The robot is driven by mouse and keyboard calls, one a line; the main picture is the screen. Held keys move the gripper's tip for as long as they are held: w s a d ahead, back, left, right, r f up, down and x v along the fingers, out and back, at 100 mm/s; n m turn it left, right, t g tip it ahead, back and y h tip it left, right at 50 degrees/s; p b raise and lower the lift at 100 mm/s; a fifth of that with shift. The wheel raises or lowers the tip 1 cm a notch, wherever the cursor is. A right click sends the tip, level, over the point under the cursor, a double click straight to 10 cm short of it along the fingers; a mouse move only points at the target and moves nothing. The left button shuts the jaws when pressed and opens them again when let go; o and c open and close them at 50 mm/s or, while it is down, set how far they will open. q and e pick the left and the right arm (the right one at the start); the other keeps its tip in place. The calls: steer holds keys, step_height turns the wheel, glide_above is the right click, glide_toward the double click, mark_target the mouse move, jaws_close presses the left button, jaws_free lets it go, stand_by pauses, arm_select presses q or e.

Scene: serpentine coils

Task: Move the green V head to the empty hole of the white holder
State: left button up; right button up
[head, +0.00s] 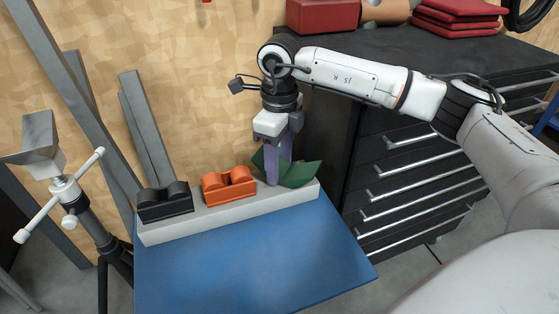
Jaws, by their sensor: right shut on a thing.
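The green V head (301,174) is at the right end of the white holder (235,215). It shows as two slanted green faces on both sides of my right gripper's fingers. My right gripper (278,178) points down from above and is shut on the green V head. The fingers hide the middle of the head, so I cannot tell whether it is seated or just above the holder. A black head (164,202) sits at the holder's left end and an orange head (229,184) near its middle. No empty hole is visible. My left gripper is out of view.
The holder stands along the back of a blue table (250,265), whose front is clear. A roller stand (68,190) is at the left. A dark drawer cabinet (420,170) stands at the right, close to my right arm. A wooden wall is behind.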

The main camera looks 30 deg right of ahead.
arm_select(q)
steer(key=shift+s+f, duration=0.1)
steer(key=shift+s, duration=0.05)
arm_select(e)
steer(key=shift+f, duration=0.1)
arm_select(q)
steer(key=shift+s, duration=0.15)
arm_select(e)
steer(key=o, duration=1.5)
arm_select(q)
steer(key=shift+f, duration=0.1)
arm_select(e)
steer(key=shift+f, duration=0.1)
